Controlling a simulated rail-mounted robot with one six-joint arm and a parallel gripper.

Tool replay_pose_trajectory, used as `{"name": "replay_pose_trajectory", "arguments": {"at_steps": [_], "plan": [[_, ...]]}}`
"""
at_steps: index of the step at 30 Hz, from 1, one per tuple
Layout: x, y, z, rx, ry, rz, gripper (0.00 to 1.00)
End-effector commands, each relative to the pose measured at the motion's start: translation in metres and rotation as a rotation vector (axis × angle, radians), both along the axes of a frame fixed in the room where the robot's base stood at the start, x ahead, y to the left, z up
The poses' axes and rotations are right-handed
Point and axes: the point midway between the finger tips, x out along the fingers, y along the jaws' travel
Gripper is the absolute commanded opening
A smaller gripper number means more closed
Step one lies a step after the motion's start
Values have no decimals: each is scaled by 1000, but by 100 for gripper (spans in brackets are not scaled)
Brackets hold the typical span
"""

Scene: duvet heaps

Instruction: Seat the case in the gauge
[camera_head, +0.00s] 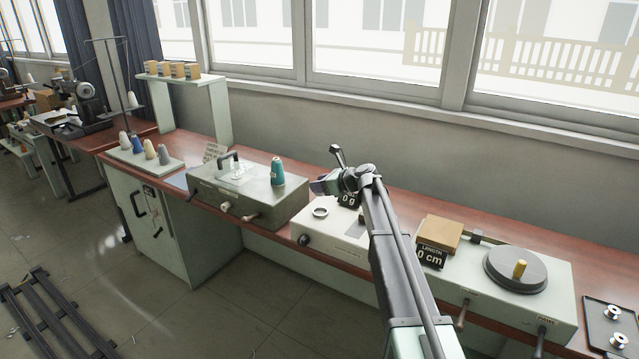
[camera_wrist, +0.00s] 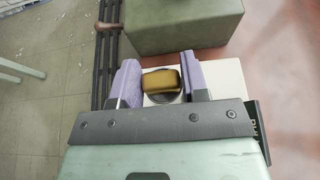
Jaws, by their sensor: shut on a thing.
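My gripper (camera_head: 328,184) is above a white scale-like box (camera_head: 318,238) with a dark ring (camera_head: 320,212) on top, the likely gauge. In the wrist view my gripper (camera_wrist: 160,77) has its two purple fingers shut on a rounded mustard-yellow thing (camera_wrist: 161,80), which appears to be the case. The ring (camera_wrist: 166,99) shows partly below the held thing there, with the white top (camera_wrist: 227,76) around it. Whether they touch is unclear. In the head view the case is hidden or too small to make out.
A grey-green box (camera_head: 235,195) with a handle and a teal cone (camera_head: 278,172) stands left. A length machine (camera_head: 480,285) with a brown block (camera_head: 438,236) and round plate (camera_head: 515,268) stands right. A black spool tray (camera_head: 601,318) lies far right.

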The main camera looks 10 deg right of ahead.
Motion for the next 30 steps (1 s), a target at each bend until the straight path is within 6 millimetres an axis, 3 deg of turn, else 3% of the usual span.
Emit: {"name": "replay_pose_trajectory", "arguments": {"at_steps": [8,22,30], "plan": [[0,0,-3,0,0,0,18],[0,0,-53,0,0,0,18],[0,0,-59,0,0,0,18]]}}
